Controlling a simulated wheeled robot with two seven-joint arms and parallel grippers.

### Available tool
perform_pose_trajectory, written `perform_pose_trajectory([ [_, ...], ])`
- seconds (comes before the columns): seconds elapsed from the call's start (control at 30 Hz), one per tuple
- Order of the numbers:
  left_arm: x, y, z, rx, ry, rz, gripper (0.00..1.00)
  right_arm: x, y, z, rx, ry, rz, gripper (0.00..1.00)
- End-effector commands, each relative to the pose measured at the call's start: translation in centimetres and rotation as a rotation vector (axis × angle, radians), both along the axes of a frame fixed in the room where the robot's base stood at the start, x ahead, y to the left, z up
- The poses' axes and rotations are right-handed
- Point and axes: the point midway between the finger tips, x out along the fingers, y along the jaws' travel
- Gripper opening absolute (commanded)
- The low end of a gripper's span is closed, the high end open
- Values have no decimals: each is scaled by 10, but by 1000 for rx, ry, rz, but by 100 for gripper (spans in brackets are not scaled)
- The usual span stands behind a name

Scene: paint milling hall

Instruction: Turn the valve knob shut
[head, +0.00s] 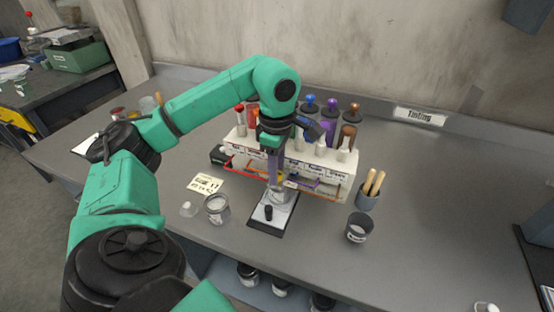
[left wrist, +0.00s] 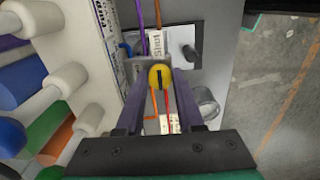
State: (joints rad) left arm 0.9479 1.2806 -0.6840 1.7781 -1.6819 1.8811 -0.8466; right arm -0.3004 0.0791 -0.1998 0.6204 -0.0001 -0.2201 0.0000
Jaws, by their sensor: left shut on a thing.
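The valve knob (left wrist: 159,77), yellow with a dark slot, sits between the fingertips of my left gripper (left wrist: 160,84) in the left wrist view. The fingers are shut on it from both sides. In the head view my left gripper (head: 277,176) reaches down at the front of the white dispenser rack (head: 316,153), and its fingers largely hide the knob. My right gripper is not in view.
Colored canisters (head: 327,127) stand along the rack. An open glass jar (head: 217,207) is left of the scale, a dark cup (head: 358,229) and a brush pot (head: 367,196) to the right. The right part of the grey bench (head: 440,215) is clear.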

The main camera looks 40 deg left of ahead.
Motion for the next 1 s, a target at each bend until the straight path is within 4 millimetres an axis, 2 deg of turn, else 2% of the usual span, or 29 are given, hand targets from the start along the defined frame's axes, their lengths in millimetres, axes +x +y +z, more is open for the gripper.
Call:
perform_pose_trajectory([
  [0.3, 1, 1, 2, 1, -7, 1, 0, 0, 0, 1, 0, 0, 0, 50],
  [0.33, 1, 1, 2, 1, -7, 1, 48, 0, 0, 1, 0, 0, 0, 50],
  [0.37, 1, 1, 2, 1, -7, 1, 59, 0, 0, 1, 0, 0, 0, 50],
  [0.4, 1, 1, 2, 1, -6, 2, 66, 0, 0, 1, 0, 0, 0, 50],
  [0.77, 1, 0, 5, 0, -3, 1, 66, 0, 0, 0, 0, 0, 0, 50],
  [0.93, 1, 0, 31, -2, -8, 0, 66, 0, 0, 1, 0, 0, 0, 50],
  [1.0, 1, 1, 55, 0, -7, 1, 66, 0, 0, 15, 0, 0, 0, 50],
])
